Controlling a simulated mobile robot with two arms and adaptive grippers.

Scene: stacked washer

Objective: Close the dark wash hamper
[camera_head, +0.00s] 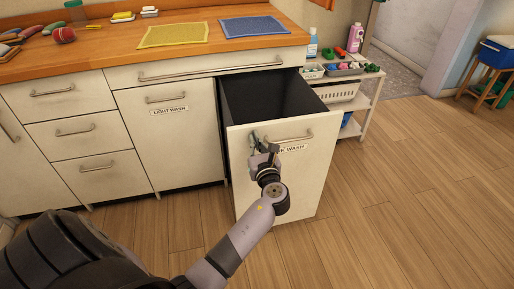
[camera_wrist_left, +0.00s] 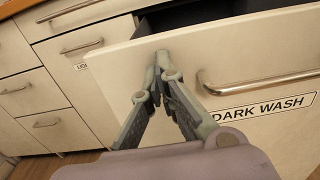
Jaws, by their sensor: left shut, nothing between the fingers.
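The dark wash hamper (camera_head: 285,190) is a white pull-out front below the counter, pulled out with its dark inside (camera_head: 275,98) showing from above. In the left wrist view its front (camera_wrist_left: 220,50) carries a "DARK WASH" label (camera_wrist_left: 263,108) under a bar handle (camera_wrist_left: 262,84). My left gripper (camera_head: 260,143) is shut and empty, at the upper left part of the hamper front, left of the handle. In the left wrist view its fingertips (camera_wrist_left: 162,58) overlap the front near its top edge; I cannot tell whether they touch. My right gripper is not in view.
The light wash front (camera_head: 168,135) beside it is flush with the cabinet. A white shelf cart (camera_head: 350,105) with bottles and small items stands close to the hamper's right. The counter (camera_head: 110,58) holds a yellow and a blue cloth.

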